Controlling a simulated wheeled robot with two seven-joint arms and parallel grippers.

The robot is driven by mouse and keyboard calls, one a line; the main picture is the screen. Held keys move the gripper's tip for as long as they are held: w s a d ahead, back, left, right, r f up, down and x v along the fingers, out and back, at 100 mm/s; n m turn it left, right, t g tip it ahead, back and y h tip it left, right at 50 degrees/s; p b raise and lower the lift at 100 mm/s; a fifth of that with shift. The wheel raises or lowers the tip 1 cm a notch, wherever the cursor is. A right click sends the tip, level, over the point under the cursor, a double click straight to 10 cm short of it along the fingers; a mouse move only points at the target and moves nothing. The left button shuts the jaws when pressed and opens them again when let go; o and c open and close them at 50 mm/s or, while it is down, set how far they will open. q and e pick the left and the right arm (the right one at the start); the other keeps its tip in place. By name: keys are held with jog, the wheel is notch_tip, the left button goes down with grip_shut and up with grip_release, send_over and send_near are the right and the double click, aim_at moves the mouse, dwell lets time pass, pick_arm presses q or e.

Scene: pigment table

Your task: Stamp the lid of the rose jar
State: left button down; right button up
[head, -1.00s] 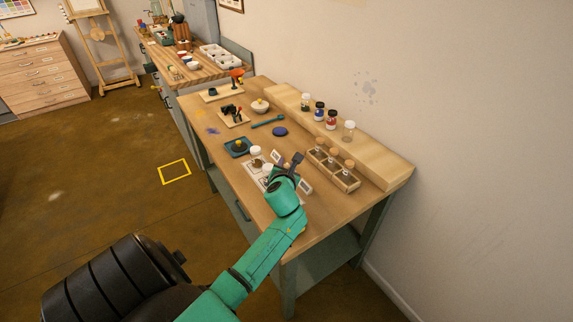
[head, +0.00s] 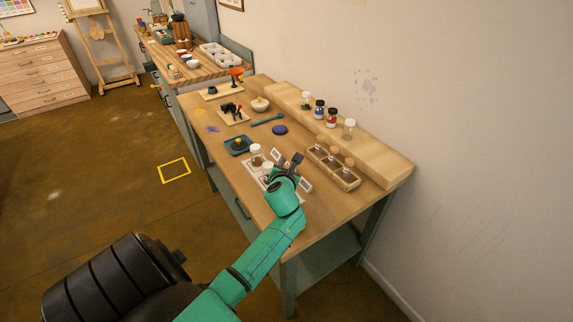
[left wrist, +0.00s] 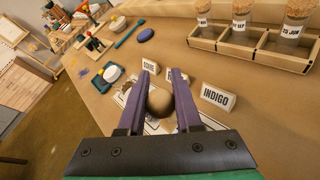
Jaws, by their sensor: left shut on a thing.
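My left gripper (left wrist: 160,88) is shut on a smooth brown rounded knob (left wrist: 160,103), which looks like the top of the stamp. What is below the knob is mostly hidden by it and the fingers. In the head view the gripper (head: 289,163) is over the front part of the table, beside a white-lidded jar (head: 268,167) on a pale sheet. Another white-lidded jar (head: 255,151) stands just left of it. A card beyond the fingers starts with R but is mostly covered. I cannot tell whether the knob's underside touches a lid. My right gripper is not in view.
An INDIGO card (left wrist: 215,97) stands right of the fingers. A wooden rack of corked jars (head: 337,177) stands to the right. A teal tray (head: 229,150), a blue disc (head: 280,130) and a teal tool (head: 267,120) lie further back. The table's front right corner is clear.

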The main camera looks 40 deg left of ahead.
pick_arm(q)
jog(key=shift+s+f+p, duration=0.1)
jog(key=shift+f+p, duration=0.15)
jog(key=shift+p, duration=0.05)
dwell(1.0)
jog(key=shift+r, duration=0.1)
notch_tip(320, 180, up, 7)
jog(key=p, duration=0.7)
dwell(0.5)
